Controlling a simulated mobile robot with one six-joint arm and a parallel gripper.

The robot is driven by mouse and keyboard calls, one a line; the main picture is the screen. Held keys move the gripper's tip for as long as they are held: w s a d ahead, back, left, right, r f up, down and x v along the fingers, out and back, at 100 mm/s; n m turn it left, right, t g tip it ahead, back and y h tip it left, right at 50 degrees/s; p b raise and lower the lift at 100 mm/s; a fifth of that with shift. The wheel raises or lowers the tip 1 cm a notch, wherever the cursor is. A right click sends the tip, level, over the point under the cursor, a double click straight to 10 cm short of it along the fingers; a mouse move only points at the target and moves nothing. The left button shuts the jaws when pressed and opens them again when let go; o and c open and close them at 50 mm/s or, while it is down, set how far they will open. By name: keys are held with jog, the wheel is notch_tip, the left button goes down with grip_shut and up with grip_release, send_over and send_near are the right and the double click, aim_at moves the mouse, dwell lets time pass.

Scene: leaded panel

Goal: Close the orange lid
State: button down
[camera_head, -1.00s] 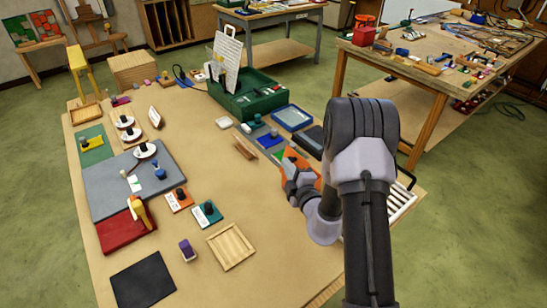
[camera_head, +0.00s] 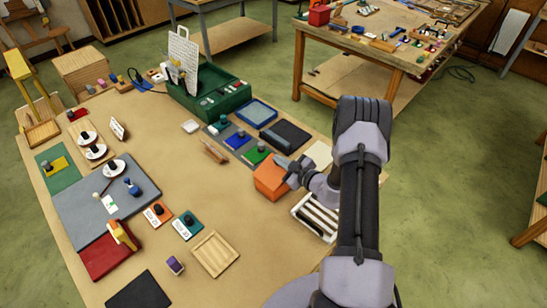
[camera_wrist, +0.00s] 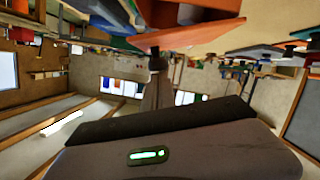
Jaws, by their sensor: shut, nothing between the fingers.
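The orange box (camera_head: 268,184) stands near the right side of the main table in the head view. Its orange lid (camera_head: 272,174) appears to lie over the top, but my gripper hides part of it and I cannot tell whether it is fully down. In the wrist view an orange panel (camera_wrist: 182,35) shows slanted, just beyond my fingers. My gripper (camera_head: 283,162) is shut and empty, at the box's upper right edge. Its dark fingers (camera_wrist: 157,64) also show in the wrist view, close to the panel; contact is unclear.
A white slatted tray (camera_head: 314,216) sits right beside the box, below my wrist. Green, blue and dark stamp-like pieces and a dark case (camera_head: 286,135) stand behind it. A green toolbox (camera_head: 215,95) is further back.

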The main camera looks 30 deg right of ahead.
jog(key=shift+w+d+f+b, duration=0.15)
jog(key=shift+d+f+b, duration=0.35)
jog(key=shift+f, duration=0.2)
jog(key=shift+w+d+f+b, duration=0.1)
jog(key=shift+d+f+b, duration=0.3)
jog(key=shift+d+f, duration=0.25)
jog(key=shift+f, duration=0.1)
jog(key=shift+s, duration=0.1)
jog(key=v, duration=1.7)
